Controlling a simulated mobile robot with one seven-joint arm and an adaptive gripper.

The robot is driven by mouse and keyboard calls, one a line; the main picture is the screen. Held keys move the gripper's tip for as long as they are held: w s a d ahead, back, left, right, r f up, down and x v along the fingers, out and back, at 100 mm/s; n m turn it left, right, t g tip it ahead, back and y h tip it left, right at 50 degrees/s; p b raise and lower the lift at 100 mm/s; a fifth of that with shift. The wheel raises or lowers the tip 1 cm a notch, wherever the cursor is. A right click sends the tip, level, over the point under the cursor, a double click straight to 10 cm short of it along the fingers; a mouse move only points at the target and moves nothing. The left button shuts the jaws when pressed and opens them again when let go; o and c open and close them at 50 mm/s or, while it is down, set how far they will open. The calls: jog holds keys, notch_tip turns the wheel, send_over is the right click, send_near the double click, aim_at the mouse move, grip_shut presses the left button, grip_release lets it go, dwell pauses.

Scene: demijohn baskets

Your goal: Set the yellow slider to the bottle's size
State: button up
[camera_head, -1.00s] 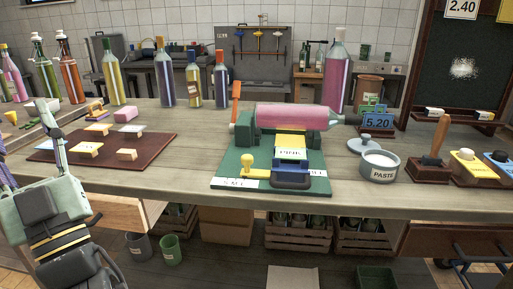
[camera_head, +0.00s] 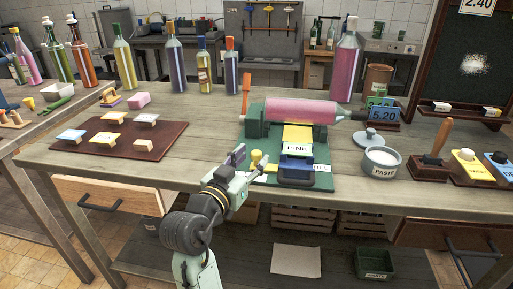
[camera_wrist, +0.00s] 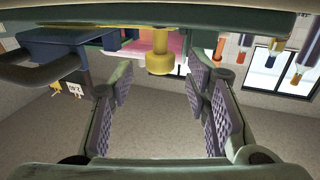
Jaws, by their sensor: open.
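The yellow slider knob (camera_head: 257,158) stands at the front left of the green labelling stand (camera_head: 322,153). In the wrist view the yellow knob (camera_wrist: 159,60) sits upper middle, beyond and between my open fingers. A pink bottle (camera_head: 290,110) lies on its side in the stand's cradle, neck to the right. My gripper (camera_head: 238,160) is open and empty at the table's front edge, just left of the knob; I cannot tell whether it touches it. My gripper hides part of the stand's front left and its label. The fingers (camera_wrist: 160,105) are spread wide in the wrist view.
A paste pot (camera_head: 380,161) and brush holder (camera_head: 429,168) stand to the right. Bottles line the back.

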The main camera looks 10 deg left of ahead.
aim_at(253, 156)
jog(key=shift+p+x, duration=0.35)
jog(key=shift+x, duration=1.4)
grip_shut()
